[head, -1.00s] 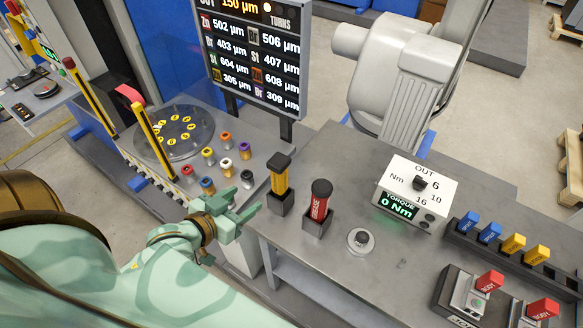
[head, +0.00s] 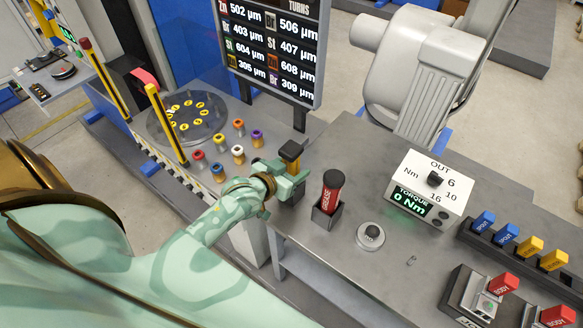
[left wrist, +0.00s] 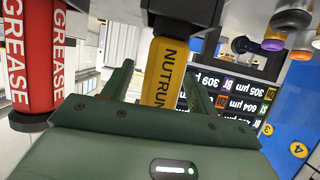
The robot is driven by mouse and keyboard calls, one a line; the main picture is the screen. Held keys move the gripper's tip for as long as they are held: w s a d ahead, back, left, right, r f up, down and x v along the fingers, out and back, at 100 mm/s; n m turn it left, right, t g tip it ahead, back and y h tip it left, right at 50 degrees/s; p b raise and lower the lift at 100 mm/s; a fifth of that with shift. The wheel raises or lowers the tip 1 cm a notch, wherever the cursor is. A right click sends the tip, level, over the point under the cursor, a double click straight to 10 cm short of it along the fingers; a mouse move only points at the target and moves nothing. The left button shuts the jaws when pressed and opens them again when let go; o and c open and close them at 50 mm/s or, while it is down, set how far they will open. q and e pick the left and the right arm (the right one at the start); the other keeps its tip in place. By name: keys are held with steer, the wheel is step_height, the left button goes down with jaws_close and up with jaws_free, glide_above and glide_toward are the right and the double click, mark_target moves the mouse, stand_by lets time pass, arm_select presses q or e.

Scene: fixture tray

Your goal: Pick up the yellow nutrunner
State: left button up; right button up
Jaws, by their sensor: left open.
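The yellow nutrunner (head: 290,152) stands upright in a dark holder on the grey table, its black top and a little yellow showing in the head view. My left gripper (head: 289,184) is at the nutrunner and hides much of its body. In the left wrist view the nutrunner (left wrist: 165,72), lettered "NUTRUN", shows between the two green fingers of the gripper (left wrist: 160,88). The fingers are open, one on each side of it, with a gap visible at least on the right. My right gripper is not in view.
A red grease tube (head: 332,192) stands in its holder just right of the nutrunner. A round knob (head: 370,235) and a torque box (head: 427,188) are farther right. Several coloured caps (head: 238,153) stand to the left, before a round clear dial plate (head: 187,120). A display screen (head: 270,45) rises behind.

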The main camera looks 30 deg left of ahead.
arm_select(q)
steer(key=shift+s, duration=0.1)
steer(key=c, duration=1.2)
steer(key=shift+o, duration=0.2)
steer(key=shift+r, duration=0.1)
steer(key=shift+r, duration=0.1)
